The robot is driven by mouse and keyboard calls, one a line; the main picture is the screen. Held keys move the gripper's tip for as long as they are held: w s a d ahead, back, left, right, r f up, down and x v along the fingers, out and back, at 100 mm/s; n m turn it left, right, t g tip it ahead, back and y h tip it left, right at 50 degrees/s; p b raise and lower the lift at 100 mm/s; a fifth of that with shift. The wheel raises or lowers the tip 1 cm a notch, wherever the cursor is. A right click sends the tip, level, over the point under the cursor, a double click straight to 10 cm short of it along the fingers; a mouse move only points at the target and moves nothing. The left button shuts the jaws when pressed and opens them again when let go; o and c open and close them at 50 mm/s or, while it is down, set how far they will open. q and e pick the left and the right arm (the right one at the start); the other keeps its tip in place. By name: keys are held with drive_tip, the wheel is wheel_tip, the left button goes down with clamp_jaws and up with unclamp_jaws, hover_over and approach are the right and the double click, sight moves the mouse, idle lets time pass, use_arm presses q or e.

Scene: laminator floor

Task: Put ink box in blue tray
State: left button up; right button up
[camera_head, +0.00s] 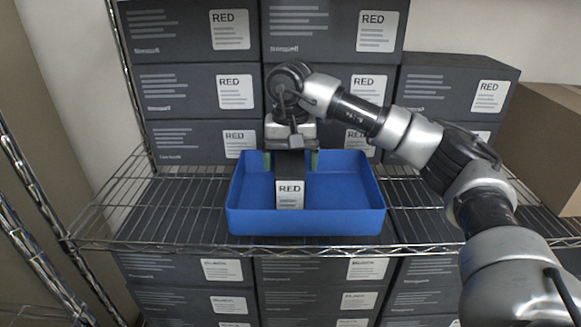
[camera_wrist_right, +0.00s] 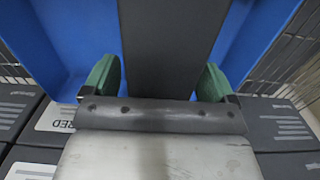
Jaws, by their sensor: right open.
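The blue tray (camera_head: 345,190) sits on the wire shelf in the head view; its blue wall also shows in the right wrist view (camera_wrist_right: 60,40). A small dark ink box (camera_head: 290,170) with a white RED label stands upright in the left part of the tray. My right gripper (camera_head: 291,160) is over the tray at the box, its green fingertips on either side of it. In the right wrist view the dark box (camera_wrist_right: 170,50) lies between the two open fingers (camera_wrist_right: 157,85), with a gap visible on each side. My left gripper is not in view.
Large dark RED boxes (camera_head: 200,90) are stacked behind the tray. More dark boxes (camera_head: 310,275) lie below the wire shelf (camera_head: 185,215). A brown carton (camera_head: 545,140) stands at the right. A metal shelf post (camera_head: 130,70) rises at the left.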

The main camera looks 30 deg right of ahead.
wheel_tip(320, 180, up, 6)
drive_tip(key=shift+f+b, duration=0.1)
drive_tip(key=shift+b, duration=0.65)
wheel_tip(320, 180, up, 5)
drive_tip(key=shift+f+p, duration=0.1)
drive_tip(key=shift+p, duration=0.4)
